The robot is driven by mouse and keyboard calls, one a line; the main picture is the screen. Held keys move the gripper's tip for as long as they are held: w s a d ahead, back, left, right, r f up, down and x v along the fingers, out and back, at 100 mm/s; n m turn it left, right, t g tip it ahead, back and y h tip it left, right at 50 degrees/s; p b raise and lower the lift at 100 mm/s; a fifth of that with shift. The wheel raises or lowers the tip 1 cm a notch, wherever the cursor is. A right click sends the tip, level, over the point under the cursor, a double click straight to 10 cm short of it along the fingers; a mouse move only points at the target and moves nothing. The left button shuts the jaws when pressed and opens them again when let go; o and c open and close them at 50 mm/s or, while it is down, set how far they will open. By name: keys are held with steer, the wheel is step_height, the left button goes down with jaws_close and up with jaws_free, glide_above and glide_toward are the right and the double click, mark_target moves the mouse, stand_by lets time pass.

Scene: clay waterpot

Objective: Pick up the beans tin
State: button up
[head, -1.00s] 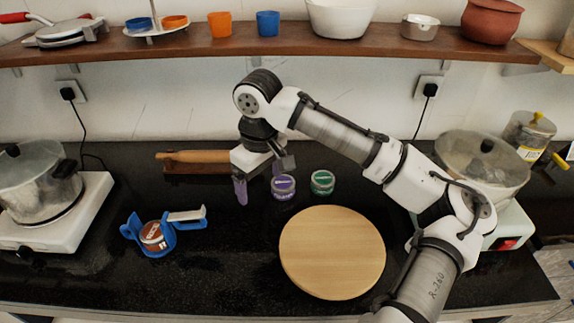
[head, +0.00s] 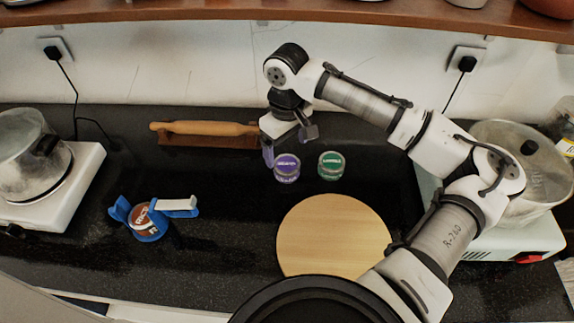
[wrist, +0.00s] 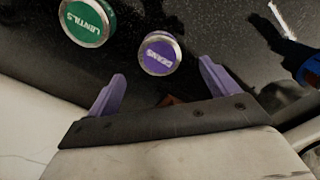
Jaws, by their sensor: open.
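The beans tin (head: 287,168) is a small round purple tin with a silver rim. It stands on the black counter, beside the green lentils tin (head: 330,165). In the wrist view the label on the beans tin (wrist: 159,53) reads BEANS, and the lentils tin (wrist: 88,22) is at its upper left. My gripper (wrist: 161,73) is open and empty, its two purple fingers spread apart. The beans tin appears just beyond the fingertips, between their lines. In the head view my gripper (head: 270,155) is just behind and left of the beans tin; one finger is mostly hidden.
A round wooden board (head: 335,235) lies in front of the tins. A rolling pin (head: 205,129) on a wooden stand is behind left. A blue holder with a red-brown tin (head: 140,214) stands at left. Pots on cookers flank both sides. Counter between holder and board is clear.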

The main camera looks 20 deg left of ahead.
mark_target(287, 163)
step_height(287, 163, down, 7)
steer(key=shift+f+p, duration=0.15)
steer(key=shift+p, duration=0.3)
steer(key=c, duration=1.1)
steer(key=shift+w, duration=0.1)
steer(key=shift+c, duration=0.7)
